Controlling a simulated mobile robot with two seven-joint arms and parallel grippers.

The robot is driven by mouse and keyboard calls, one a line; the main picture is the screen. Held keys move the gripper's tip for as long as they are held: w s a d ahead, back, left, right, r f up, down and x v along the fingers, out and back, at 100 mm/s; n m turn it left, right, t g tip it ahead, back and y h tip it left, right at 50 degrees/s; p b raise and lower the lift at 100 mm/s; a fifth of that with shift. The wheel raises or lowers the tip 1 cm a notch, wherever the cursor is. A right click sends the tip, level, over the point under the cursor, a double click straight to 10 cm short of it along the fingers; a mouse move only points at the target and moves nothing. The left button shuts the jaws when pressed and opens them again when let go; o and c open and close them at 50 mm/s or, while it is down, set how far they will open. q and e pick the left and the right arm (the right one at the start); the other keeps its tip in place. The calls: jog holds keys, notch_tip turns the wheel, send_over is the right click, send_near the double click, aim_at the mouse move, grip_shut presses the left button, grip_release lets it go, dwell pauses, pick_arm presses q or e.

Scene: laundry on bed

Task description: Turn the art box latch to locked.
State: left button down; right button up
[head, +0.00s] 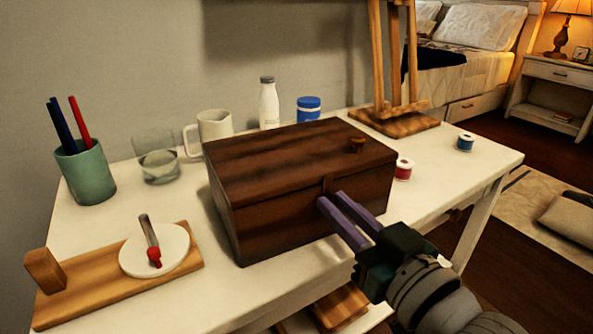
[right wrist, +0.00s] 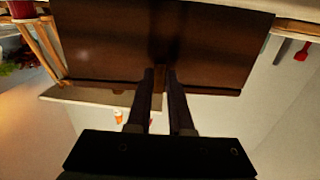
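The art box (head: 290,205) is a dark brown wooden box with its lid down, in the middle of the white table. A small latch (head: 328,184) shows on its front face near the lid seam; its exact turn is hard to read. My right gripper (head: 331,198) has its two purple fingers at the front face, just below the latch. The right wrist view shows the fingertips (right wrist: 160,71) with a narrow gap between them, close to the dark box front (right wrist: 100,50). Whether they touch the latch, I cannot tell. My left gripper is out of view.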

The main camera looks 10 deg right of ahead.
jog(key=shift+o, duration=1)
jog(key=p+v, duration=0.2)
jog(key=v, duration=0.8)
jog(key=shift+w, duration=0.1)
jog(key=s+d+r+g+h+p, duration=0.1)
jog(key=s+r+g+h+p, duration=0.1)
jog(key=s+r+g+p, duration=0.8)
jog(key=s+d+r+g+h+p, duration=0.2)
jog(key=s+r+g+p, duration=0.3)
jog(key=r+p, duration=0.85)
notch_tip(320, 180, up, 36)
jog(key=s+t+p, duration=0.1)
jog(key=p, duration=3.5)
jog(key=shift+s+r+m+p, duration=0.2)
jog(key=shift+r+m+p, duration=0.05)
jog(key=shift+m+p, duration=0.15)
